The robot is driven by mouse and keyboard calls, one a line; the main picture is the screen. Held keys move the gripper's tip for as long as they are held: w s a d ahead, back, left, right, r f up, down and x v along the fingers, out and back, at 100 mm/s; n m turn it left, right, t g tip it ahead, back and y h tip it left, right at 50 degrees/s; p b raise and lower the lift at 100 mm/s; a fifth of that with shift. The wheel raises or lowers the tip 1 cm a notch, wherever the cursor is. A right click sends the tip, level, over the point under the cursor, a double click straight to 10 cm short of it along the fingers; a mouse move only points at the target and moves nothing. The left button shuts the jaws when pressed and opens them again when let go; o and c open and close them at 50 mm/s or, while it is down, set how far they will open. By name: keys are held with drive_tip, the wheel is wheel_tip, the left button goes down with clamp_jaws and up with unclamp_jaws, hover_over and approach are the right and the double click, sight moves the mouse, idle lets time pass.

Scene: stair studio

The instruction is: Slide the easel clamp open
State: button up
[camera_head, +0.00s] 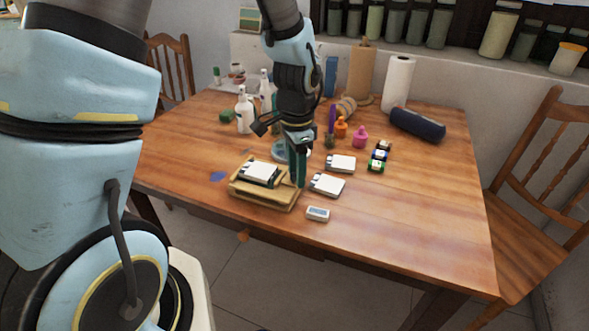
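A small wooden easel-like stand (264,195) lies low at the table's front edge, left of centre. It is pale yellow wood, and a white pad (259,172) with dark edges rests on it. No separate clamp part can be made out at this size. My gripper (297,182) points down at the stand's right end, close to it. Whether it touches the stand cannot be told. Its dark green fingers overlap in this view, so the gap between them and anything held are hidden.
Two white pads (327,184) and a small white box (318,214) lie right of the stand. The table's right side is clear.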

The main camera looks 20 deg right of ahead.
drive_tip(key=shift+w, duration=0.1)
drive_tip(key=shift+r, duration=0.55)
wheel_tip(320, 180, up, 10)
drive_tip(key=shift+f+b, duration=0.15)
drive_tip(key=shift+b, duration=0.25)
drive_tip(key=w+a+f+n+t, duration=0.1)
drive_tip(key=w+a+n, duration=0.1)
drive_tip(key=a+n, duration=1.4)
drive_tip(key=a, duration=1)
drive_tip(key=shift+a+f+n+t, duration=0.3)
drive_tip(key=shift+a, duration=0.1)
drive_tip(key=shift+o, duration=0.3)
